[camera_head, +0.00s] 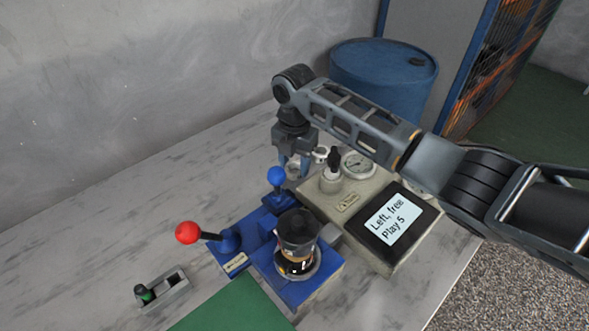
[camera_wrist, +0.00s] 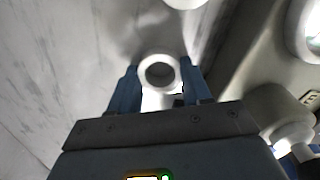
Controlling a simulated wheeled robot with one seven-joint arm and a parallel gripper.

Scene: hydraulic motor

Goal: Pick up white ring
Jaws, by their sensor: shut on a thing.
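The white ring (camera_wrist: 160,57) shows in the wrist view as a small pale ring with a darker centre. It sits between the two blue fingers of my gripper (camera_wrist: 158,78), which are shut on it. In the head view my gripper (camera_head: 295,170) points down behind the blue-knobbed lever, at the left of the beige panel's gauge.
A blue-knobbed lever (camera_head: 276,176), a red-knobbed lever (camera_head: 188,232) and a dark motor (camera_head: 297,232) on a blue base stand in front. A beige panel (camera_head: 308,196) with a gauge (camera_head: 357,164) and screen (camera_head: 393,219) is at right.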

